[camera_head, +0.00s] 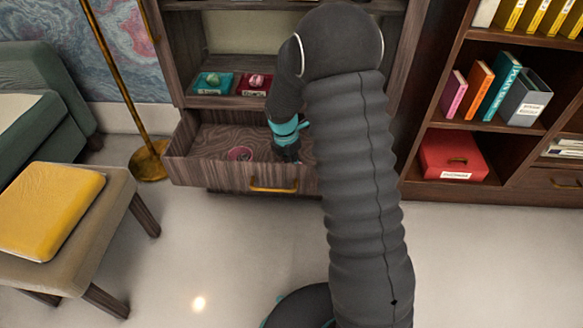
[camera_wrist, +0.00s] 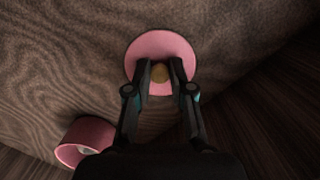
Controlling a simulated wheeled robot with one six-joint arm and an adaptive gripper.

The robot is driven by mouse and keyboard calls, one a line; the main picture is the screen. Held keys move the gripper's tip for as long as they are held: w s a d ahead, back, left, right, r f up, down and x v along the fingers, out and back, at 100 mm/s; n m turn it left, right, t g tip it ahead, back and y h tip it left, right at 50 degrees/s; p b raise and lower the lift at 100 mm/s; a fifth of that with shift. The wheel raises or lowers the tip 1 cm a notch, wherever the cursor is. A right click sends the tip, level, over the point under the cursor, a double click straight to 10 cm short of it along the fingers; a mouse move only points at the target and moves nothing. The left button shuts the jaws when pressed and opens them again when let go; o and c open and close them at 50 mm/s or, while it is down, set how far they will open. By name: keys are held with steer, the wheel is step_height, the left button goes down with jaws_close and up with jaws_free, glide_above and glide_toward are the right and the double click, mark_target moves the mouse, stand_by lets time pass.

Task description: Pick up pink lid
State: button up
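The pink lid (camera_wrist: 162,42) is a round pink disc with a small gold-brown knob (camera_wrist: 160,74) at its middle. It lies on the wood-grained drawer floor in the wrist view. My gripper (camera_wrist: 160,70) is over the lid, its two fingers apart on either side of the knob, with narrow gaps showing. In the head view my gripper (camera_head: 288,154) reaches down into the open drawer (camera_head: 205,172), and the spot under it is hidden. A round pink object (camera_head: 240,153) lies left of it there; I cannot tell whether it is the lid.
A pink cup-like container (camera_wrist: 85,141) lies at the lower left in the wrist view. The drawer walls surround my gripper. Teal (camera_head: 213,83) and red (camera_head: 252,84) trays sit on the shelf above. A brass lamp stand (camera_head: 150,163) stands left.

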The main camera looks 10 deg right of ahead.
jaws_close()
